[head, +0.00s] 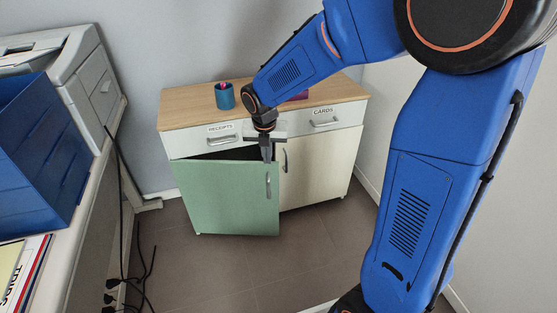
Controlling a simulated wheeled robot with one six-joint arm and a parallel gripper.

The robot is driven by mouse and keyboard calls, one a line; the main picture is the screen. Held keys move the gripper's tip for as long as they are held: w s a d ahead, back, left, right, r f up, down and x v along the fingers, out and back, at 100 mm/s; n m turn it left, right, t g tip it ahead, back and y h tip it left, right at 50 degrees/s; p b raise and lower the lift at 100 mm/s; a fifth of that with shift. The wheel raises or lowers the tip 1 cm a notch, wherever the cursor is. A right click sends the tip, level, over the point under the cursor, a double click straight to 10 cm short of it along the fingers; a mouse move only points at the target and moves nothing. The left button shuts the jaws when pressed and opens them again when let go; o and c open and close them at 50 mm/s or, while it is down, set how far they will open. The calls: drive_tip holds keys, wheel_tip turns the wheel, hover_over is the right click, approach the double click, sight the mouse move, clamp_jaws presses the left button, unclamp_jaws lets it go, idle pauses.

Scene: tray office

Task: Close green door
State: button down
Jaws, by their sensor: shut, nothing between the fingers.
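The green door (225,197) is the left door of a low cabinet with a wooden top. It stands partly open, with a dark gap showing along its top edge. Its metal handle (268,186) is near its right edge. My gripper (268,157) is shut and empty, pointing down at the top right corner of the green door, just above the handle. I cannot tell whether the fingertips touch the door.
The cream right door (315,167) is shut. Drawers labelled RECEIPTS (205,138) and CARDS (330,119) sit above the doors. A blue cup (224,96) stands on the cabinet. A desk with a printer (92,80) and blue tray (35,155) is at left. Cables hang beside it.

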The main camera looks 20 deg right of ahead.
sight(271, 166)
drive_tip(key=w+f, duration=0.1)
drive_tip(key=f, duration=0.2)
drive_tip(key=w+d+f, duration=0.1)
drive_tip(key=w+f, duration=0.1)
drive_tip(key=f, duration=0.1)
drive_tip(key=w+d+f, duration=0.1)
drive_tip(key=f, duration=0.2)
drive_tip(key=shift+w+d+f, duration=0.1)
drive_tip(key=shift+w+f, duration=0.1)
drive_tip(key=shift+f, duration=0.2)
drive_tip(key=shift+w+d, duration=0.2)
drive_tip(key=shift+w, duration=0.45)
